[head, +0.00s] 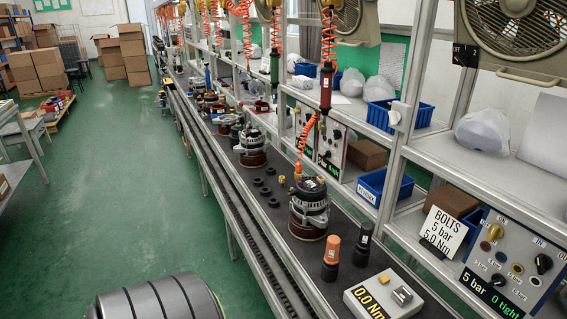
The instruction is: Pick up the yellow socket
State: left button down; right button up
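No socket in the head view is clearly yellow. A small yellow piece (282,178) shows beside the top of the nearest alternator (309,212), too small to identify. An upright orange-topped cylinder (332,247) and an upright black cylinder (362,245) stand on the line to the right of that alternator. Several small black rings (265,191) lie on the line to its left. Neither of my grippers is in view.
A grey box reading 0.0 Nm (384,298) stands at the line's near end. A red tool (326,86) hangs above the line on an orange coiled hose. A shelf with a control panel (513,264) and a BOLTS sign (443,231) borders the right. Green floor at left is largely open.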

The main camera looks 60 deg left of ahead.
aim_at(282, 178)
jog(key=u, duration=1.85)
jog(key=i+j+z, duration=0.15)
jog(key=z, duration=0.3)
jog(key=i+j+z, duration=0.1)
jog(key=z, duration=0.4)
jog(key=j+z, duration=0.25)
jog(key=z, duration=0.2)
jog(key=i+j+z, duration=0.1)
jog(key=j+z, duration=0.2)
jog(key=z, duration=0.2)
